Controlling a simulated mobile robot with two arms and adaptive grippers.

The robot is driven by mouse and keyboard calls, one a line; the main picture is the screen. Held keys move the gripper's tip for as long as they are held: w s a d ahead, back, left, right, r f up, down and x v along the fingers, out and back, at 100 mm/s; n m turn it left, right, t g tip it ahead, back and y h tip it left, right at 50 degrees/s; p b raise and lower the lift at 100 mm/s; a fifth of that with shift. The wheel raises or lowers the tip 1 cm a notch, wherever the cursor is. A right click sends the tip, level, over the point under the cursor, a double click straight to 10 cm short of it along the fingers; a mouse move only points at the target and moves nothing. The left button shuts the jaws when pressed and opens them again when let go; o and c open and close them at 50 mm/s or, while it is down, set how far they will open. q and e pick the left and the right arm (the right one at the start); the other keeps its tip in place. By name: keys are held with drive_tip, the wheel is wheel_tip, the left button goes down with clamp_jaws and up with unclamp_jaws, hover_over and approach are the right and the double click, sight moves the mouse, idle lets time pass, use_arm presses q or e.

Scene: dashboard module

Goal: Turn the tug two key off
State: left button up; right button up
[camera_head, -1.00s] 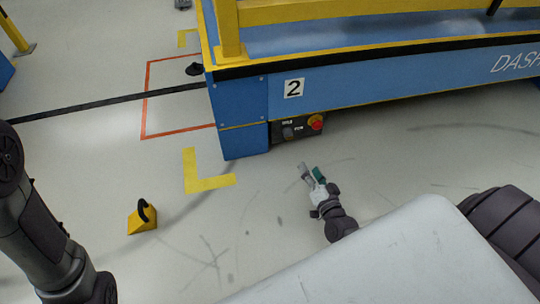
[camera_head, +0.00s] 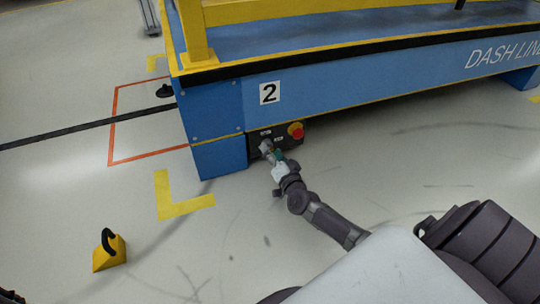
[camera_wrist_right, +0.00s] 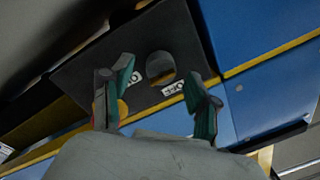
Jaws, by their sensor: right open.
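The blue tug marked 2 (camera_head: 269,93) has a dark control panel (camera_head: 290,144) low on its side. In the right wrist view a round grey key switch (camera_wrist_right: 160,66) sits on this panel (camera_wrist_right: 118,60), with small white labels beside it. My right gripper (camera_head: 270,151) is at the panel, left of the red button. In the wrist view its two green-tipped fingers (camera_wrist_right: 157,92) are spread apart, with the switch showing beyond and between them. I cannot tell whether they touch it. In the head view the gripper hides the switch. My left gripper is out of view.
A red button (camera_head: 297,133) on a yellow base sits just right of the gripper. The tug's deck (camera_head: 330,40) with a yellow rail is above. A yellow block with a black hook (camera_head: 110,254) stands on the floor at left. Open floor lies in front.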

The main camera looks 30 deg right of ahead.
drive_tip(key=shift+w+d, duration=0.1)
drive_tip(key=shift+w, duration=0.6)
